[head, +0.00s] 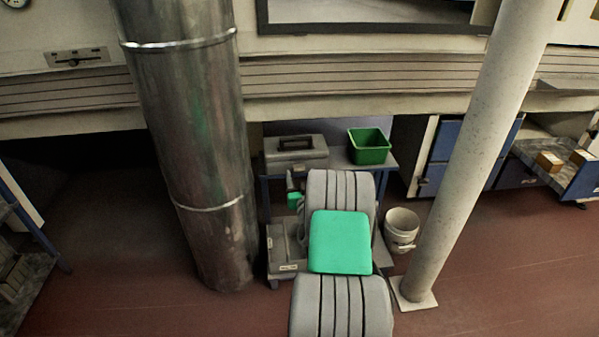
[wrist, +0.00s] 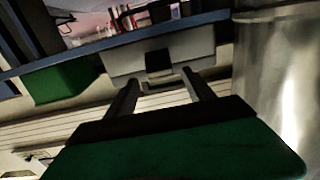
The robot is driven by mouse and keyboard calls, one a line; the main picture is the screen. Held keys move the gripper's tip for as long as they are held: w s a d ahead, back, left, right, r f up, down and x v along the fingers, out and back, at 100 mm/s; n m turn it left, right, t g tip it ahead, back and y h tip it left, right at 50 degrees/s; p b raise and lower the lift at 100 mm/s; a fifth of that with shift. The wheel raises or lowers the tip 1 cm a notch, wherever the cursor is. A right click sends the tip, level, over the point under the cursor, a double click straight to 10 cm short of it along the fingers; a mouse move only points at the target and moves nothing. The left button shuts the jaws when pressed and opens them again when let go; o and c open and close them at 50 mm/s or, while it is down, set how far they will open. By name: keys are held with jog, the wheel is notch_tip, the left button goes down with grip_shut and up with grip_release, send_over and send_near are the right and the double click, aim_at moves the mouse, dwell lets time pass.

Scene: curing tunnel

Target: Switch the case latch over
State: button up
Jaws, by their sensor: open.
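The grey case (head: 312,160) stands on a blue-framed table below the counter in the head view, with a handle on its lid. In the wrist view, which is turned upside down, the case (wrist: 125,60) shows a dark latch (wrist: 158,60) on its front. My gripper (wrist: 160,76) is open and empty, its two fingers apart and pointing at the case front around the latch's line. Whether they touch it I cannot tell. In the head view my arm hides most of the gripper and the latch.
A green bin (head: 369,147) stands on the table right of the case. A metal duct (head: 195,150) rises close on the left, and a pale post (head: 470,150) on the right. A white bucket (head: 401,228) stands on the floor by the table.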

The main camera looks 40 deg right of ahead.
aim_at(298, 168)
jog(key=shift+x, duration=1.2)
jog(key=shift+w+d, duration=0.1)
jog(key=shift+w, duration=0.1)
jog(key=shift+c, duration=0.5)
grip_shut()
jog(key=shift+r, duration=0.1)
